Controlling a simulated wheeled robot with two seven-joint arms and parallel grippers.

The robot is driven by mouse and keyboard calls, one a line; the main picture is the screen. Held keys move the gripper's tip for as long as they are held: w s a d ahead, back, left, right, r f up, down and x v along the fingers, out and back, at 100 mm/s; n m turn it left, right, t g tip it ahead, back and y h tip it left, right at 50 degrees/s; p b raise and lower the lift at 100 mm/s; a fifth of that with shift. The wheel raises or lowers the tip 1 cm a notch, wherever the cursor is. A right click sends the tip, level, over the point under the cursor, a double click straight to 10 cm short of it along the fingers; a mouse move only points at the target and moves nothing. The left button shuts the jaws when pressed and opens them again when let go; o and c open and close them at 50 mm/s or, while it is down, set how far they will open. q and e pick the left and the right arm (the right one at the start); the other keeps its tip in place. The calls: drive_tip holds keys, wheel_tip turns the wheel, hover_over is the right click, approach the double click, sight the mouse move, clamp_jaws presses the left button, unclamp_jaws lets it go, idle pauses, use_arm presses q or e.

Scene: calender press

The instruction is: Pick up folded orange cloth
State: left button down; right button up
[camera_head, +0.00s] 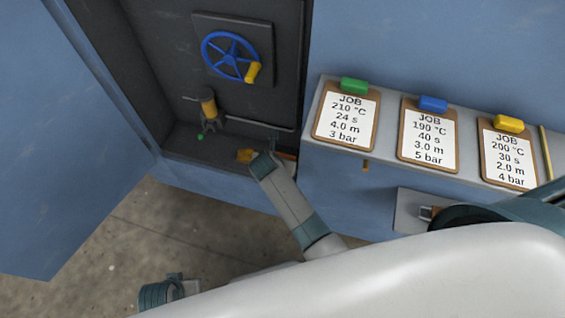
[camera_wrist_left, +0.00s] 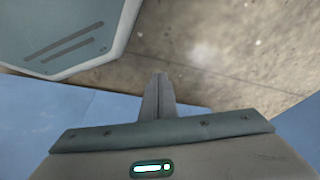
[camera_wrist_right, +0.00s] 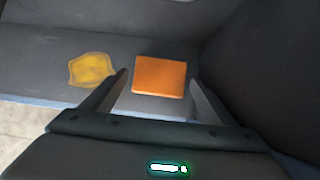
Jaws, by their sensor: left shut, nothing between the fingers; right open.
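The folded orange cloth (camera_wrist_right: 160,70) is a flat rectangular block on the grey cabinet floor in the right wrist view. My right gripper (camera_wrist_right: 158,82) is open, with a finger showing on each side of the cloth. I cannot tell whether the fingers touch it. In the head view my right arm reaches into the cabinet, and only a sliver of orange (camera_head: 291,157) shows beside the gripper (camera_head: 270,153). My left gripper (camera_wrist_left: 160,80) is shut and empty, seen over the concrete floor in the left wrist view.
A crumpled yellow cloth (camera_wrist_right: 91,70) lies left of the orange one. A grey and yellow tool (camera_head: 209,108) and a blue handwheel (camera_head: 230,56) are in the cabinet. The open blue door (camera_head: 60,150) is at left. Clipboards (camera_head: 346,116) rest on a ledge at right.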

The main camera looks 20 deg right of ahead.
drive_tip(key=shift+x, duration=1)
use_arm(q)
drive_tip(key=shift+r, duration=0.75)
use_arm(e)
drive_tip(key=c, duration=0.8)
drive_tip(key=shift+r, duration=0.15)
